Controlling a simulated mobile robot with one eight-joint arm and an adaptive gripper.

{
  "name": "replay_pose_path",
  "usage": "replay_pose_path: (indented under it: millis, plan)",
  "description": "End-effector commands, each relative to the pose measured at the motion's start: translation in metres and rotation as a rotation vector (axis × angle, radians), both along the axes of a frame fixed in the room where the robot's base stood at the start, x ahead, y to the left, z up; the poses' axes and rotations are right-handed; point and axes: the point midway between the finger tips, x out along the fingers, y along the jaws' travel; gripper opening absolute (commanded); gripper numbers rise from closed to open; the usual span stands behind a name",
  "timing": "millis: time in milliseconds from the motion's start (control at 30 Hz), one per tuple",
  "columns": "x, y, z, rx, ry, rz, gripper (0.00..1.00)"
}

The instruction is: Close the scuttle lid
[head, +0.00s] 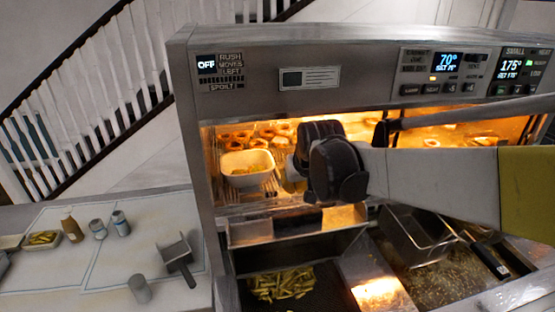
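The chip scuttle (283,286) is an open bay at the bottom centre with cut chips lying in its dark well. A steel panel (262,229) with a dark block on it lies along the back of the scuttle; I cannot tell whether it is the lid. My arm reaches in from the right, and my gripper (294,172) is in front of the lit heated cabinet, above and behind the scuttle. Its dark wrist housing hides part of the cabinet. The fingers are mostly hidden, so their opening cannot be told.
A white tub (248,168) of food and several ring-shaped pieces stand in the cabinet. A bright sloping steel panel (378,288) borders the scuttle on the right. Beyond it a wire basket (415,235) sits over the fryer. A counter (60,285) at left holds bottles and a scoop (177,256).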

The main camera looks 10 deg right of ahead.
Motion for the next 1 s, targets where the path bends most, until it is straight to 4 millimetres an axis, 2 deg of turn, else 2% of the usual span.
replay_pose_path:
  millis: [167,600,700,800,1000]
  plan:
    - [0.01,0.0,-0.014,0.0,0.001,0.0,0.0]
    - [0.054,0.0,-0.087,0.0,0.0,0.0,0.0]
    - [0.034,0.0,-0.082,0.0,0.0,0.0,0.0]
    - [0.023,0.0,-0.08,0.0,0.001,0.0,0.0]
    - [0.015,0.0,-0.08,0.0,0.0,0.0,0.0]
